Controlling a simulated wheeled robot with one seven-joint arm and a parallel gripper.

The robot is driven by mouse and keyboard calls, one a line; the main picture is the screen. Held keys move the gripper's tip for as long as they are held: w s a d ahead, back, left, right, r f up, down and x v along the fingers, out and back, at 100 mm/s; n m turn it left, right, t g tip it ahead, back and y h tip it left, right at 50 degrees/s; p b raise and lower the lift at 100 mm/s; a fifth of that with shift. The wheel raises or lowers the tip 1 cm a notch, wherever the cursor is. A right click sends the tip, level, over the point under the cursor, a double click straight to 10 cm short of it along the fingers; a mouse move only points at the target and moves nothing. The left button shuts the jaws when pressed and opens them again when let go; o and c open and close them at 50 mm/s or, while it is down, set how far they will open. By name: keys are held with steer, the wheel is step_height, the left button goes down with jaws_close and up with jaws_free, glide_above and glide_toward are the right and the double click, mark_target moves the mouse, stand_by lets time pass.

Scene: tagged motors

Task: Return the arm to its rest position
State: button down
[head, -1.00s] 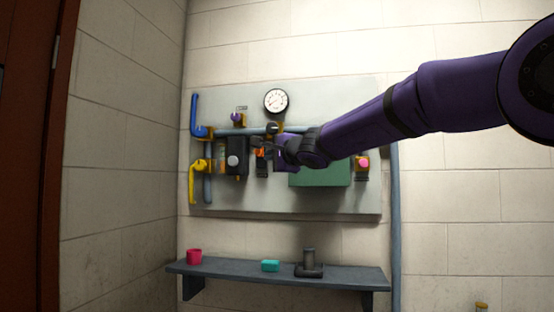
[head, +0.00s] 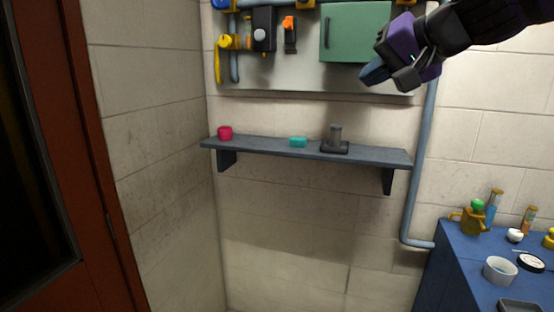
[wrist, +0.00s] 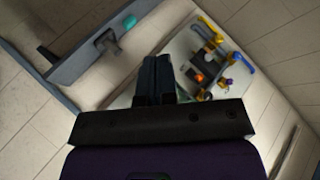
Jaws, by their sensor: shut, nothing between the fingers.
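My gripper (head: 388,76) is at the upper right of the head view, in front of the lower right part of the wall panel (head: 300,78). My purple and black arm comes in from the top right. The fingers point left and down, and nothing is held. In the wrist view my gripper (wrist: 157,62) shows its two dark fingers close together, with the panel (wrist: 180,48) behind them. Much of my arm lies outside the head view.
A green box (head: 352,30) is on the panel. A blue table (head: 461,265) with bottles and bowls stands at right. A grey pipe (head: 412,190) runs down the wall.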

steer(key=s+d+f+n+g+h, duration=0.1)
steer(key=s+d+f+g+h, duration=0.1)
steer(key=s+d+f, duration=0.5)
steer(key=s+d+f+n+g+h, duration=0.1)
steer(key=s+d+f+h, duration=0.4)
steer(key=s+f, duration=0.5)
steer(key=s+d+g, duration=0.1)
steer(key=s+d, duration=0.1)
steer(key=s, duration=0.1)
steer(key=shift+h, duration=0.3)
steer(key=shift+d, duration=0.1)
stand_by(0.4)
